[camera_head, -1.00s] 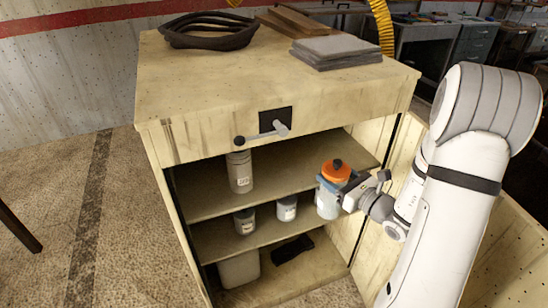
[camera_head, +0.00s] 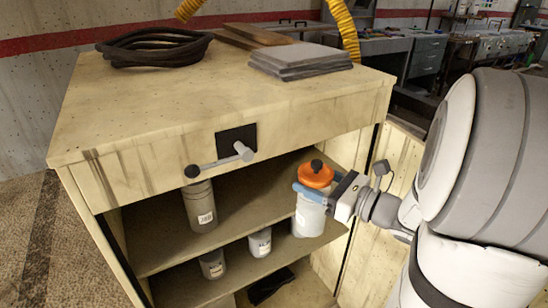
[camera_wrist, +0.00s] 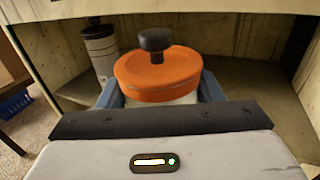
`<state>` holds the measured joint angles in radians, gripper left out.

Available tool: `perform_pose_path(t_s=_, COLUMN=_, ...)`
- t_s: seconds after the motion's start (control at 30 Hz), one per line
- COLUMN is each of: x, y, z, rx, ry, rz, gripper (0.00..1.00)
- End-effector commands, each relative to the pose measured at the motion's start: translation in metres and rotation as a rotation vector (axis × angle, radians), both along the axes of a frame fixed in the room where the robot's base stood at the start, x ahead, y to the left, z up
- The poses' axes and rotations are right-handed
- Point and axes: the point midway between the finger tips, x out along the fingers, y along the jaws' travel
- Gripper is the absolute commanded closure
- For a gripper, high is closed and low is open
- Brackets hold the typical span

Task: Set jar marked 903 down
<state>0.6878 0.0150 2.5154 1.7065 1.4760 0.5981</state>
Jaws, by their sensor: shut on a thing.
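A pale jar (camera_head: 308,215) with an orange lid (camera_head: 314,175) and black knob is upright at the right end of the cabinet's upper shelf (camera_head: 250,205), near its front edge. My gripper (camera_head: 311,191) is shut on this jar, its blue fingers on either side just below the lid. In the wrist view the orange lid (camera_wrist: 158,75) lies between the fingers (camera_wrist: 160,92). I cannot read a number on the jar, so the 903 mark is not confirmed. Whether its base touches the shelf cannot be told.
A grey canister (camera_head: 200,207) stands on the upper shelf at left. Two small jars, one (camera_head: 260,242) nearer the held jar and one (camera_head: 212,264) further left, are lower down. A crank handle (camera_head: 220,160) juts from the cabinet front above.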

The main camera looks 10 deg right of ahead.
Motion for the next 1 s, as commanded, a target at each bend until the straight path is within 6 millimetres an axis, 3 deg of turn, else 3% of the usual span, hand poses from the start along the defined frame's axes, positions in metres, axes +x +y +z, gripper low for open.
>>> perform_pose_path(t_s=0.2, x=0.052, y=0.018, z=-0.002, rx=0.001, ry=-0.002, rz=0.003, gripper=0.94)
perform_pose_path(t_s=0.33, x=0.076, y=0.025, z=-0.001, rx=0.0, ry=-0.003, rz=0.0, gripper=0.94)
perform_pose_path(t_s=0.63, x=0.098, y=0.031, z=-0.001, rx=0.0, ry=-0.003, rz=-0.005, gripper=0.94)
perform_pose_path(t_s=0.87, x=0.13, y=0.042, z=-0.001, rx=0.001, ry=-0.002, rz=-0.004, gripper=0.94)
perform_pose_path(t_s=1.0, x=0.128, y=0.04, z=-0.007, rx=0.0, ry=-0.003, rz=-0.007, gripper=0.94)
